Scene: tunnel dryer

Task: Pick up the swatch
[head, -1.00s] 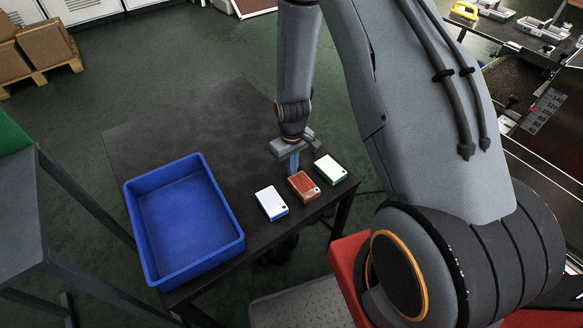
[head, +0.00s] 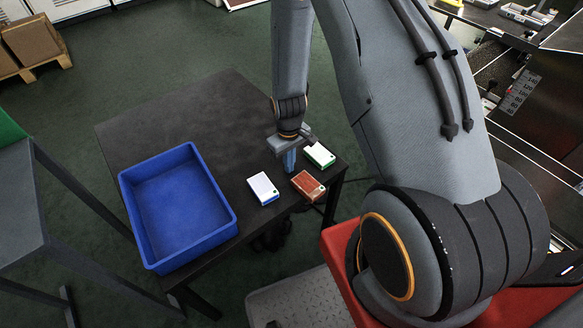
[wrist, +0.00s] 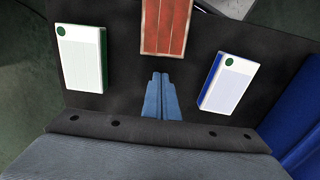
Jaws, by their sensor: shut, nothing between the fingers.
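Three swatches lie by the table's near right edge. The brown-red swatch (head: 308,188) sits out of line with the others, at the edge and seemingly partly over it. It also shows in the wrist view (wrist: 167,24), cut off at the top. A white swatch with blue sides (head: 263,188) lies left of it, and a white swatch with green sides (head: 319,155) lies behind it. My gripper (head: 290,167) is shut and empty, its blue fingers pointing down between the two white swatches. In the wrist view, its fingertips (wrist: 160,76) are a short way from the brown-red swatch.
A blue bin (head: 232,222) stands on the left of the dark table (head: 200,110). The table's back half is clear. A dark frame (head: 75,185) stands at the left, and machinery (head: 530,90) is at the right.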

